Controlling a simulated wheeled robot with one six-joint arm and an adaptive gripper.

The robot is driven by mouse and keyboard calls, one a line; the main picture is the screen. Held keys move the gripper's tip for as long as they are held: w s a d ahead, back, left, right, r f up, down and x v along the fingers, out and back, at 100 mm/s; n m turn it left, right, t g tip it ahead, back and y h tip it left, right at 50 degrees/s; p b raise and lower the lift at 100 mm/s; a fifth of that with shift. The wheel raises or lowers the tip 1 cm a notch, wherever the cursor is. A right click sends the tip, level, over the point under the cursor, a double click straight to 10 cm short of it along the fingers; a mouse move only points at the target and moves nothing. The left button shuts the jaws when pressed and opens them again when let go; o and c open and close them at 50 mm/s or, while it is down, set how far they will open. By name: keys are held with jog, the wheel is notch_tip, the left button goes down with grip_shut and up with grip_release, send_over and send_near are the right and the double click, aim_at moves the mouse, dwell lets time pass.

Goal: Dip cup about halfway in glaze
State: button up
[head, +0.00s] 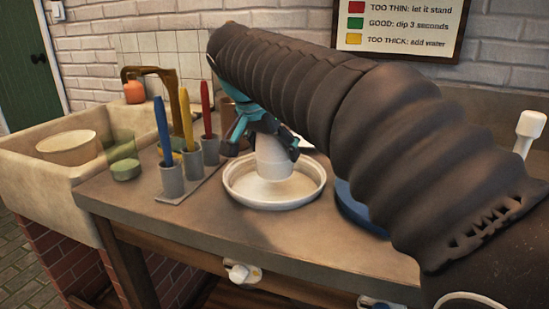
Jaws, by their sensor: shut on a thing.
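My gripper (262,128) is shut on a pale cup (273,158) and holds it upright over a wide, shallow white basin (233,193). The cup's lower end meets the pale glaze (290,189) inside the basin, near its middle. I cannot tell how deep the cup's lower part sits in the glaze. My dark ribbed arm comes in from the right and hides much of the area behind the basin. The gripper's teal and dark fingers cover the cup's upper part.
Left of the basin, grey holders (171,181) carry blue, yellow and red sticks. A stone sink (80,190) with a bowl (66,147) stands at the left. A blue round thing (352,207) lies right of the basin, partly hidden. A wall sign (401,24) lists glaze thickness colours.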

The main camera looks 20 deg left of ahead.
jog(key=shift+r, duration=2.75)
